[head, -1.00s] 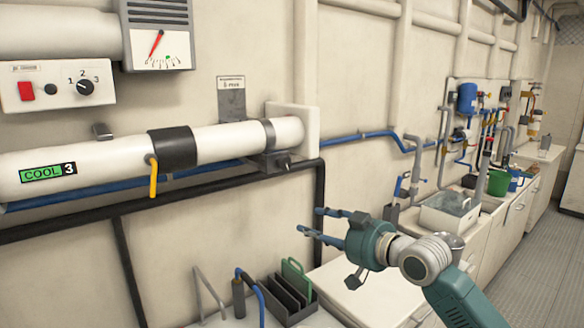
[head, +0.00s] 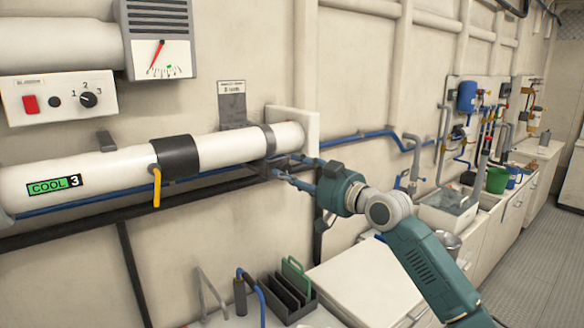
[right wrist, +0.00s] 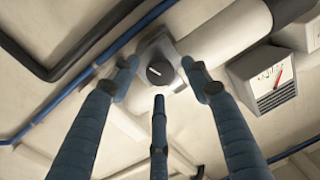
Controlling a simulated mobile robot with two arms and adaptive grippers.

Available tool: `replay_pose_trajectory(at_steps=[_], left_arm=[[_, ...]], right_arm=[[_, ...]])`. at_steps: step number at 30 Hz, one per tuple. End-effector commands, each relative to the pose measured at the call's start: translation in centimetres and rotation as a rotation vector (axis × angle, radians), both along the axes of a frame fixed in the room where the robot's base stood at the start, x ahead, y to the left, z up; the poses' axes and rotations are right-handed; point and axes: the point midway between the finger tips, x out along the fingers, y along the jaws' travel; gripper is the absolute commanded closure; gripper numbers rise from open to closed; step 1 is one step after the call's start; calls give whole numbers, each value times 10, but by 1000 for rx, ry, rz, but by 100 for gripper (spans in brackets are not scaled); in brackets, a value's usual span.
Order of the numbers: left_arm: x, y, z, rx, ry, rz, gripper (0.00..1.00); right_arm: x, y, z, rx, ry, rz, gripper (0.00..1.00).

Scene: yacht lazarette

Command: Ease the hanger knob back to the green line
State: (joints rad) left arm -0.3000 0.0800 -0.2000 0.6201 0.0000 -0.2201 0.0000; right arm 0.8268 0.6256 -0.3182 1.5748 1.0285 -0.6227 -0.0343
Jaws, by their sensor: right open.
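The hanger knob (right wrist: 158,72) is a small dark dial with a pale mark, on the grey bracket at the pipe's end in the right wrist view. In the head view my gripper covers it. My right gripper (head: 287,167) is open, its fingers pointing at the bracket (head: 262,166). In the right wrist view two fingertips are either side of the knob and a third is below; I cannot tell whether they touch it. The gauge (head: 160,58) has a red needle standing steeply, left of and away from the small green mark (head: 169,68). My left gripper is not in view.
The white pipe (head: 225,148) carries a black collar with a yellow lever (head: 156,188). A blue pipe and black rail run beneath. A switch box (head: 60,96) is at left. A dark rack (head: 288,300) stands on the counter below.

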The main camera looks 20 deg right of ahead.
Motion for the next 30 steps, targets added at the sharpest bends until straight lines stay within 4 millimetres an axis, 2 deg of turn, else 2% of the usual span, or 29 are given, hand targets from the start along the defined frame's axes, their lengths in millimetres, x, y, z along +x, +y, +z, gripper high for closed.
replay_pose_trajectory(at_steps=[10,11,17,22,25,30], left_arm=[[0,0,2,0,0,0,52],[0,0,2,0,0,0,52],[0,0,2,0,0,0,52],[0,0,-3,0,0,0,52],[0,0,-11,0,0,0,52],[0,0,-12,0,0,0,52]], right_arm=[[5,3,-1,-1,0,0,53],[5,3,-1,-1,0,0,57],[4,2,-1,-1,0,0,97],[4,2,-2,-42,-15,-1,98],[5,2,-2,-159,-57,-1,98],[4,2,0,-313,-112,-1,98]])
